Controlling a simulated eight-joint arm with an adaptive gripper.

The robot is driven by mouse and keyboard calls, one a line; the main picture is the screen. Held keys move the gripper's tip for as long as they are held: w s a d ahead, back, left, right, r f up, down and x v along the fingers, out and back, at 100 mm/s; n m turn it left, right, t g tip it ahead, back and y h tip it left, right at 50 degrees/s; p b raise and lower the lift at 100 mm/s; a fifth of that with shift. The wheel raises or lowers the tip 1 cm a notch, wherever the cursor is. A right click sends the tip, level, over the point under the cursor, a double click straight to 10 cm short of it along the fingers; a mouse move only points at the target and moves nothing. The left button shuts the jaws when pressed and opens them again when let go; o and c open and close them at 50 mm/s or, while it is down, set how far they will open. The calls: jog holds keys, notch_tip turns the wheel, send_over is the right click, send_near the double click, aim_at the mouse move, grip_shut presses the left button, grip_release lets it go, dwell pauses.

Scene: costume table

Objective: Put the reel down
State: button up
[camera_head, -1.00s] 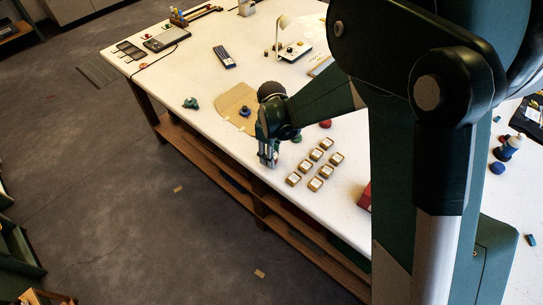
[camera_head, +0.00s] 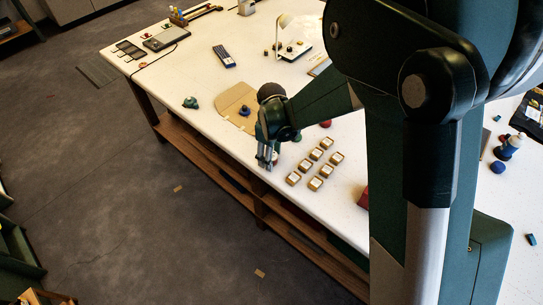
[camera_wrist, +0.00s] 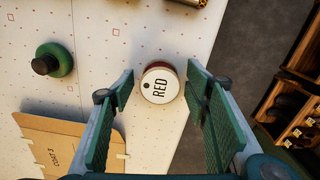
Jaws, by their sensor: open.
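The reel (camera_wrist: 160,86) is a short round drum with a white top marked RED and a dark reddish side. In the wrist view it stands on the white, dotted tabletop close to the table edge. My gripper (camera_wrist: 159,77) is open, with one finger on each side of the reel and a narrow gap showing at both sides. In the head view my gripper (camera_head: 268,158) is low at the front edge of the table, and its fingers mostly hide the reel there.
Several small boxes with white tops (camera_head: 315,165) stand to the right of my gripper. A cardboard pattern piece (camera_head: 236,98) lies behind it. A green knobbed item (camera_wrist: 56,60) stands left of the reel. Shelves (camera_wrist: 295,95) and floor lie beyond the edge.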

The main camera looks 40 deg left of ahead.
aim_at(274, 156)
jog(key=shift+r, duration=0.2)
notch_tip(274, 156, up, 12)
dwell(0.8)
dwell(0.6)
jog(key=shift+w+d, duration=0.1)
jog(key=w+d+r+m+t+y, duration=0.1)
jog(key=w+d+r+m, duration=0.2)
jog(key=d+r, duration=0.55)
jog(key=w+d+r+m+t, duration=0.1)
jog(key=w+d+r+m, duration=0.2)
jog(key=d, duration=1.1)
jog(key=w+d+r+m+t+y, duration=0.1)
jog(key=w+d+r+m, duration=0.3)
jog(key=d, duration=0.8)
jog(key=s+d+m+t, duration=0.1)
jog(key=s+d+m, duration=0.2)
jog(key=d, duration=0.7)
jog(key=s+d+r+m+t+h, duration=0.1)
jog(key=s+d+m, duration=0.2)
jog(key=s+d, duration=0.3)
jog(key=s+d+r+m+t+h, duration=0.1)
jog(key=s+d+m+t, duration=0.1)
jog(key=d, duration=1.2)
jog(key=shift+s+r+m, duration=0.25)
jog(key=shift+s+m, duration=0.65)
jog(key=shift+s, duration=0.3)
